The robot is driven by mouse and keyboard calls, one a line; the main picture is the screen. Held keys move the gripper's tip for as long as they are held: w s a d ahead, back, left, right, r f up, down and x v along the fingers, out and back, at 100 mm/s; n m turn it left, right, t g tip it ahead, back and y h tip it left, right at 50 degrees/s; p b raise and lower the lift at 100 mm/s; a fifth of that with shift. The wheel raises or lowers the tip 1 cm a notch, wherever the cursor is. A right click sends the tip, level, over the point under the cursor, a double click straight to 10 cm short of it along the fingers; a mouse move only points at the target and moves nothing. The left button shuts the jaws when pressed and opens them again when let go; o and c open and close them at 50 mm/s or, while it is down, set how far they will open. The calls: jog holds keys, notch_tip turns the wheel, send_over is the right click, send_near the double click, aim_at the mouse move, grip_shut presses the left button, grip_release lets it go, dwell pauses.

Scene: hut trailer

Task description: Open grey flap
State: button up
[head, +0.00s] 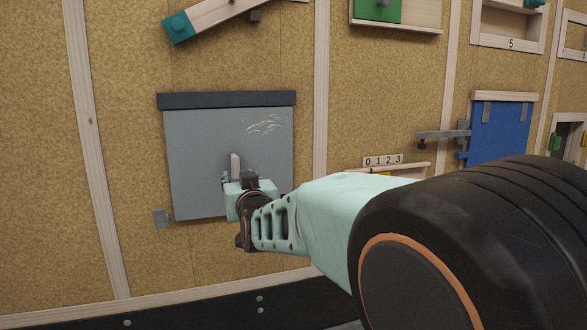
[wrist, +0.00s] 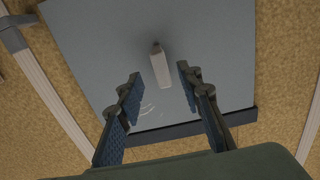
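The grey flap (head: 200,150) is a flat panel on the wall under a dark top strip, and it appears closed against the wall. Pale scratch marks show near its upper right. A light upright handle (head: 235,163) sticks out of its lower middle. In the wrist view the flap (wrist: 95,45) fills much of the picture, with the handle (wrist: 161,66) between and just beyond the fingertips. My gripper (wrist: 158,82) is open, with one finger on each side of the handle and gaps showing. In the head view my wrist hides the flap's lower right part.
A blue panel (head: 497,133) with a grey latch is at right. A tilted wooden bar (head: 215,15) is above. Wooden battens (head: 90,130) run up the wall.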

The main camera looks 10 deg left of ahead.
aim_at(236, 171)
jog(key=p+x, duration=0.1)
jog(key=x, duration=0.6)
jog(key=shift+w+a, duration=0.15)
jog(key=shift+w, duration=0.1)
grip_shut()
